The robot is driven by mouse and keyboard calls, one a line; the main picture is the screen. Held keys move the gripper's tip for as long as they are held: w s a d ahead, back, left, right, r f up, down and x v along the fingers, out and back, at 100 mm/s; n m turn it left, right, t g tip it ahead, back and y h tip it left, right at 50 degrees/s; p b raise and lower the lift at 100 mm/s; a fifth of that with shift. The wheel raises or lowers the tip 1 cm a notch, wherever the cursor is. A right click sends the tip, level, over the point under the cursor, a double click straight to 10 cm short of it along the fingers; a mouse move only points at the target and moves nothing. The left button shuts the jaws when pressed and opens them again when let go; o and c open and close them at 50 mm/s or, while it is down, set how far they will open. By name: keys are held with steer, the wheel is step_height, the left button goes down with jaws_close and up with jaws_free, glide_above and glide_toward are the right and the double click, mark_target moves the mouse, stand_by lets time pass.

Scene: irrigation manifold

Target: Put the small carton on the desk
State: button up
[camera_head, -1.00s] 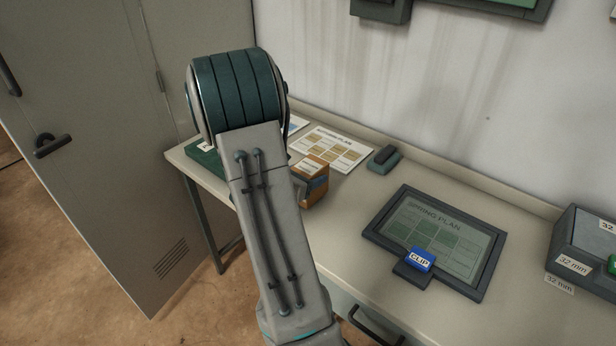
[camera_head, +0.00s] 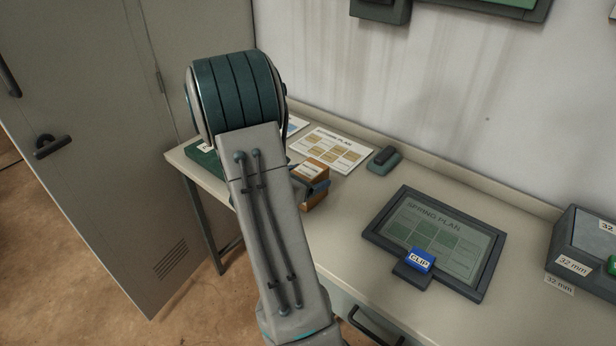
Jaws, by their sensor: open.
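The small carton (camera_head: 312,167), orange-brown with a white label on top, is on the desk (camera_head: 345,235), partly hidden behind my arm. My gripper (camera_head: 318,188) shows only as a dark grey-blue finger across the carton's near side; the rest is hidden by my arm. The jaws are open. I cannot tell whether the finger touches the carton.
A printed plan sheet (camera_head: 335,148) and a small dark block on a green base (camera_head: 384,160) lie behind the carton. A grey cabinet (camera_head: 110,120) stands left.

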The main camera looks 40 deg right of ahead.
steer(key=s+a+r+m+y, duration=0.3)
steer(key=s+a+m+y, duration=0.1)
steer(key=a, duration=0.7)
steer(key=s+a+r+m+y, duration=0.3)
steer(key=a+m+y, duration=0.3)
steer(key=a, duration=0.6)
steer(key=s+a+r+m+t+y, duration=0.1)
steer(key=s+a+r+m+y, duration=0.2)
steer(key=a+m, duration=0.6)
steer(key=s+a+y, duration=0.1)
steer(key=a, duration=0.2)
steer(key=shift+s+r+y, duration=0.15)
steer(key=shift+s+y, duration=0.25)
steer(key=shift+c, duration=0.2)
